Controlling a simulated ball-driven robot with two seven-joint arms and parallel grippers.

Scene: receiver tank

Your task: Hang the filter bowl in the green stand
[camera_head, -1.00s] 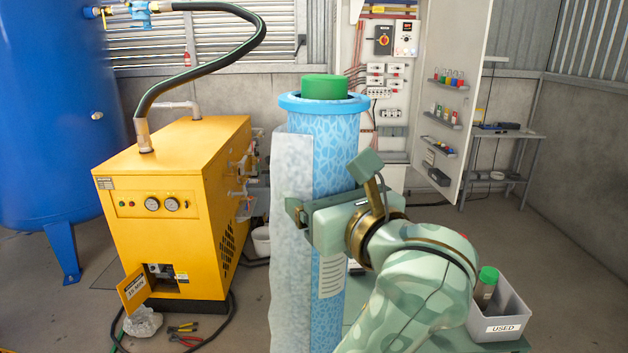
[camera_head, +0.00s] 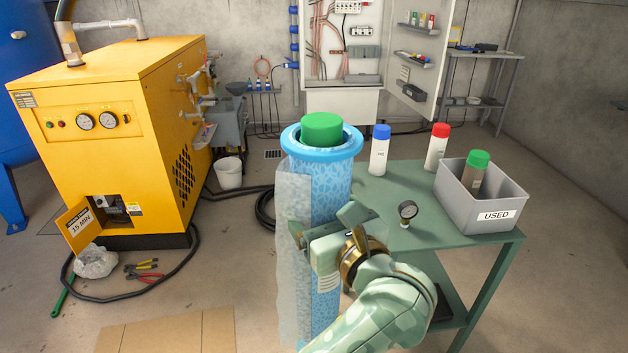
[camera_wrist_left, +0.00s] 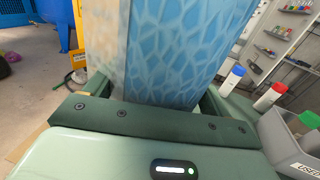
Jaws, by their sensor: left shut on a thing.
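A tall blue patterned cylinder (camera_head: 325,185) with a wide blue rim, which I take for the filter bowl, stands upright in the head view. A green cap (camera_head: 322,128) shows inside its rim. A pale, frosted sheet (camera_head: 293,215) runs down its left side. My left gripper (camera_head: 312,236) is shut around the cylinder below the rim. The left wrist view shows the blue wall (camera_wrist_left: 185,50) close between the fingers. A green table (camera_head: 400,185) lies to the right; I cannot tell if it is the green stand. The cylinder's lower end is partly hidden. My right gripper is out of view.
On the table are a blue-capped bottle (camera_head: 379,155), a red-capped bottle (camera_head: 436,148), a gauge (camera_head: 407,212) and a grey bin (camera_head: 495,208) marked USED. A yellow machine (camera_head: 100,95) stands left. Cardboard (camera_head: 165,335) and a black hose (camera_head: 130,292) lie on the floor.

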